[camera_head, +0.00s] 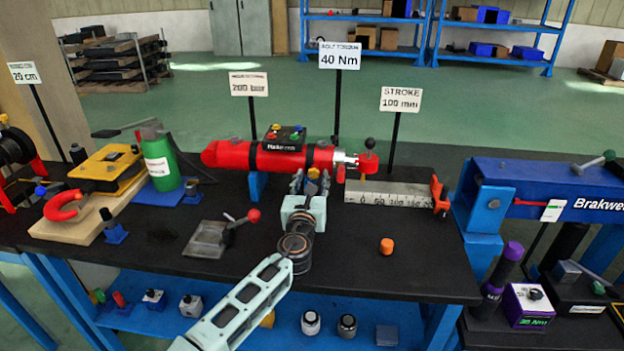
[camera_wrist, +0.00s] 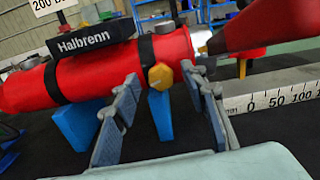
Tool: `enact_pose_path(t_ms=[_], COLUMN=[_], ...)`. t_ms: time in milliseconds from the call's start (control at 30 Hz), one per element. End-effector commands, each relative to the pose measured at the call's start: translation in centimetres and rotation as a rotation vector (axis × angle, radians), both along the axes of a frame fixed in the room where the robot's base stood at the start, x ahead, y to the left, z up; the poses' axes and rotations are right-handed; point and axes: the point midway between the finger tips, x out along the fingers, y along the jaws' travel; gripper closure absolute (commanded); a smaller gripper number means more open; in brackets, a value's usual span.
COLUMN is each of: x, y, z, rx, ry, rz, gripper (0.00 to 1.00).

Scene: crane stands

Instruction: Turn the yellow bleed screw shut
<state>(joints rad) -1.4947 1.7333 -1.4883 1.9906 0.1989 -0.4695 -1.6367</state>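The yellow bleed screw (camera_wrist: 160,76) is a small faceted knob on the near side of the red cylinder (camera_wrist: 84,78). In the head view the screw (camera_head: 313,173) shows just beyond my fingertips, small and partly crowded by them. My gripper (camera_wrist: 160,88) is open and points at the cylinder. In the wrist view the screw appears between the two fingertips, with a gap on each side. I cannot tell whether the tips reach as deep as the screw. The red cylinder (camera_head: 230,155) lies on blue supports on the black bench.
A black Halbrenn box (camera_head: 285,139) with coloured knobs sits on the cylinder. A stroke scale (camera_head: 388,193) lies to its right. A red-knobbed lever (camera_head: 240,222) stands left of my arm; an orange cap (camera_head: 386,246) is at right. The front right bench is mostly clear.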

Motion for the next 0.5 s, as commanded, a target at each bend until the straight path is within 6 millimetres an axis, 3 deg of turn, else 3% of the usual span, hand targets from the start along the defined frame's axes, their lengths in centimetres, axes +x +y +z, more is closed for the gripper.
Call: enact_pose_path(t_ms=[167,500], x=[-0.01,-0.03], y=[0.0,-0.01], z=[0.01,0.0], rx=[0.0,0.0], ry=[0.0,0.0], rz=[0.0,0.0], gripper=[0.6,0.96])
